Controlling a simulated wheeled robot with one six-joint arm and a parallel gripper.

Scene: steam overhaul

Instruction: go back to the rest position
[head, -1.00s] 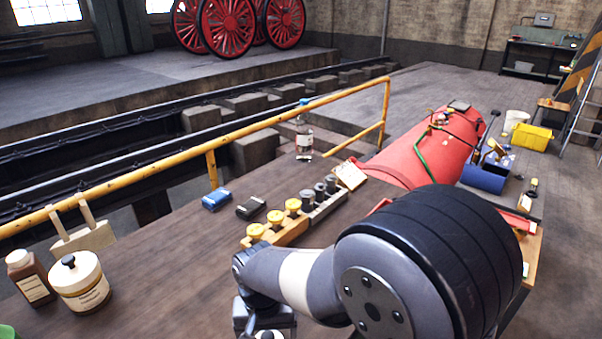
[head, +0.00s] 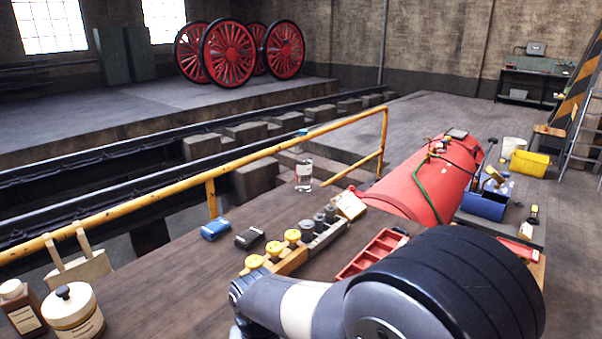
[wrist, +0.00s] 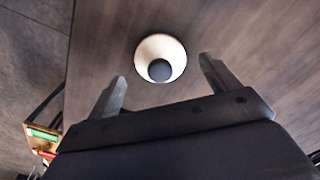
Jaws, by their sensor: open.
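My gripper (wrist: 163,88) shows in the wrist view with its two fingers spread apart and nothing between them. Beyond the fingertips, a round cream-white thing with a dark knob (wrist: 160,56) stands on the brown wooden bench (wrist: 100,50). It is apart from both fingers. In the head view my arm fills the lower right, and my gripper is out of the picture there.
A yellow railing (head: 210,190) runs behind. A red boiler (head: 415,183) lies beyond.

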